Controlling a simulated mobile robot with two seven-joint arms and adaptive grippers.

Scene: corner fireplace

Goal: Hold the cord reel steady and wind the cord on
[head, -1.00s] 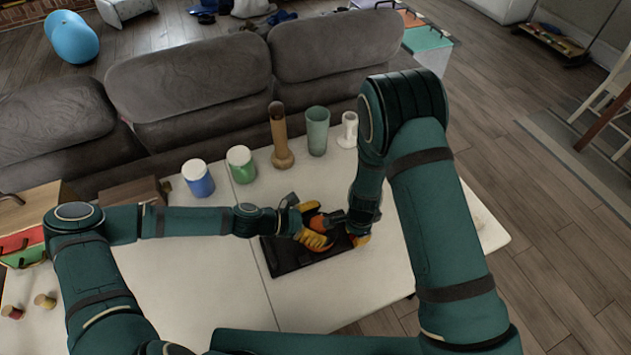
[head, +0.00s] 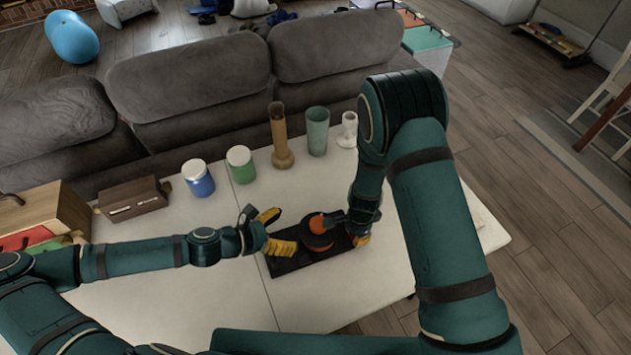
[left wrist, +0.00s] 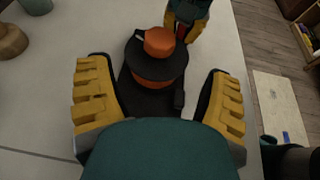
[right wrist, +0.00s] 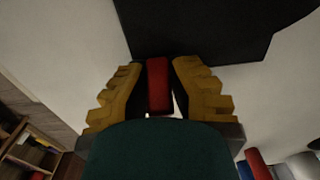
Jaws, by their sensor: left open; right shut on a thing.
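The cord reel (head: 318,239) has a dark round top, an orange knob and an orange body. It stands on a dark base (head: 290,266) on the white table, and also shows in the left wrist view (left wrist: 157,66). My left gripper (head: 279,232) is open and empty just left of the reel; its fingers (left wrist: 160,103) are spread apart, not touching it. My right gripper (head: 357,238) is at the reel's right side, shut on a red grip (right wrist: 159,85) by the base's edge. I cannot make out a separate loose cord.
Along the table's back stand a blue jar (head: 198,179), a green jar (head: 241,165), a brown vase (head: 281,150), a green glass (head: 317,132) and a white goblet (head: 348,130). A brown box (head: 132,200) is at left. The front of the table is clear.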

